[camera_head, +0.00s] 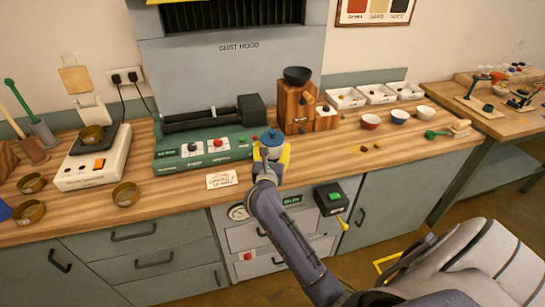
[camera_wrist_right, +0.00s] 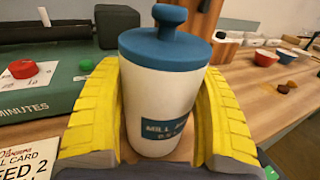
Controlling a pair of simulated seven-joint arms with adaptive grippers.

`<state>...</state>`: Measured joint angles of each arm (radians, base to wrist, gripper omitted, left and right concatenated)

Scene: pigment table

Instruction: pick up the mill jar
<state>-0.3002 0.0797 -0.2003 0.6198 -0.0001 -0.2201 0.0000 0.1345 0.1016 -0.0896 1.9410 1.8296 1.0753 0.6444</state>
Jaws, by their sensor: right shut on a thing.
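The mill jar (camera_wrist_right: 160,95) is a white cylinder with a blue knobbed lid and a blue label. It stands upright between the yellow fingers of my right gripper (camera_wrist_right: 160,120), which is shut on it. In the head view the mill jar (camera_head: 272,141) shows its blue lid at the front right of the green roller mill, and my right gripper (camera_head: 271,160) is around it from the front. The fingers and arm hide its lower part there, so I cannot tell whether its base touches the bench. My left gripper is not in view.
The green roller mill (camera_head: 200,150) is close on the left, with a small card (camera_head: 221,179) in front. A wooden grinder (camera_head: 296,105) stands behind to the right. Bowls (camera_head: 371,121) and white trays (camera_head: 345,98) are farther right. Bare bench lies right of the jar.

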